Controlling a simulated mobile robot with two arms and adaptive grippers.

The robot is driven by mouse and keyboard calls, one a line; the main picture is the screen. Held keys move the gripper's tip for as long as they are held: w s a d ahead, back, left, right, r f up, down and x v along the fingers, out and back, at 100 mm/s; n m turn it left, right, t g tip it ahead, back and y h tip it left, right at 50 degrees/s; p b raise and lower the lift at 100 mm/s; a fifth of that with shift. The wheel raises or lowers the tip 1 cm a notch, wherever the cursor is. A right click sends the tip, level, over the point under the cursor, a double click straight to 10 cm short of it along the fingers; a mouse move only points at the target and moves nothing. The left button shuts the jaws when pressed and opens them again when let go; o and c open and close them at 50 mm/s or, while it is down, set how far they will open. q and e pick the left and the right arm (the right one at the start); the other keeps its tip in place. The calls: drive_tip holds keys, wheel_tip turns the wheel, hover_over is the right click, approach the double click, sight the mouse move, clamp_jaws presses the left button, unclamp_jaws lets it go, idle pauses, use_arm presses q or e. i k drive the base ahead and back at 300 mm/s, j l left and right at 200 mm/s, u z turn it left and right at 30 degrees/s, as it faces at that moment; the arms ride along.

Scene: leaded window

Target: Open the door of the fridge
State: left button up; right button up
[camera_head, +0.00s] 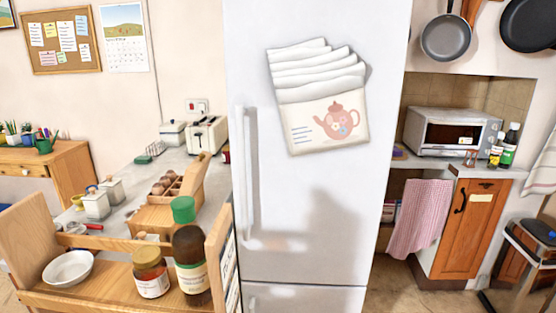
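The white fridge (300,200) stands upright in the middle of the head view. Its tall upper door looks shut, with a seam near the bottom above a lower door or drawer (300,298). A long vertical white handle (249,175) runs along the left side of the upper door. A paper holder with a teapot picture (328,122) is on the door front. Neither of my grippers shows in this view. A soft shadow falls on the lower part of the door.
A wooden cart (110,300) with bottles, a jar and a bowl (68,267) stands close at the fridge's left front. A counter with a toaster (207,135) is behind it. At right are a microwave (453,130) and a pink towel (420,217).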

sight(314, 218)
drive_tip(key=l+z, duration=0.2)
drive_tip(key=z, duration=0.15)
drive_tip(key=k+l+z, duration=0.2)
drive_tip(key=l, duration=0.4)
drive_tip(key=l+z, duration=0.15)
drive_tip(key=l, duration=0.5)
